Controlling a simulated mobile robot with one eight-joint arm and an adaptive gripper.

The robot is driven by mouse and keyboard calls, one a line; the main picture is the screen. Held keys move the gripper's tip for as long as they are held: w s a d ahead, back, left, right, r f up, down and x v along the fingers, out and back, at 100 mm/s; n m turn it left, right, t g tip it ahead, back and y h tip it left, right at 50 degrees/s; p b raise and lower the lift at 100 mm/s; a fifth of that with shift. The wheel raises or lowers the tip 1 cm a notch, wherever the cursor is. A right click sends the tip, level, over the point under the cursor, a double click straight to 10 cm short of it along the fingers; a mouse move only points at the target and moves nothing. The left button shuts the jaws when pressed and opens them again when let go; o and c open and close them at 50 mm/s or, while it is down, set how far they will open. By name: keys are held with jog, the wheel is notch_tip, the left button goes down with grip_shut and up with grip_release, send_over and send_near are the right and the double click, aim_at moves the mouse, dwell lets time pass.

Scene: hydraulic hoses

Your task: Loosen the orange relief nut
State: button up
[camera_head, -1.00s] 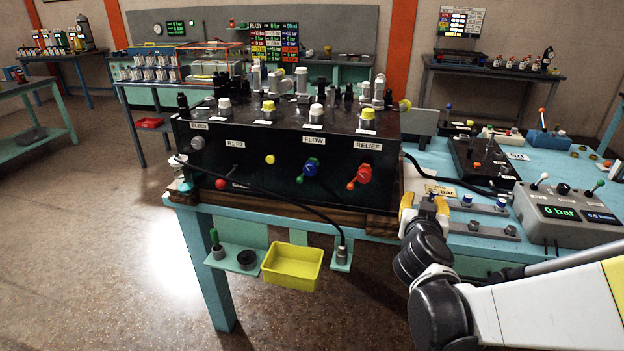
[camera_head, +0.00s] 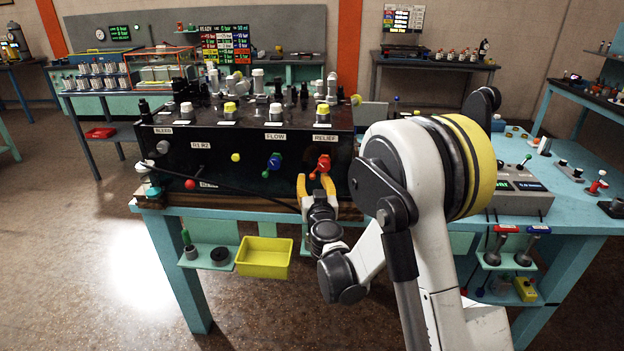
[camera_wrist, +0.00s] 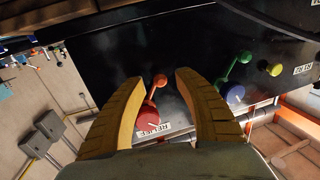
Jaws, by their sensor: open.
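Under the RELIEF label on the front of the black block, a red-orange round part (camera_head: 324,162) carries a short lever with a ball end. I take it as the relief nut; a separate nut cannot be made out. In the wrist view the red part (camera_wrist: 148,115) shows between my fingers, with its orange lever pointing up in the picture. My gripper (camera_head: 314,182) has yellow fingers, open, in front of and just below this part. In the wrist view my gripper (camera_wrist: 158,78) has one finger on each side of the lever. Contact cannot be told.
A blue knob with a green lever (camera_head: 273,161) sits to the left under FLOW. A small yellow button (camera_head: 236,157) and a black hose (camera_head: 240,200) are further left. A yellow bin (camera_head: 264,258) hangs below the table edge. My arm covers part of the table at right.

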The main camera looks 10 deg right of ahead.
jog(key=shift+w+d, duration=0.1)
jog(key=shift+w, duration=0.9)
jog(key=shift+c, duration=0.4)
grip_shut()
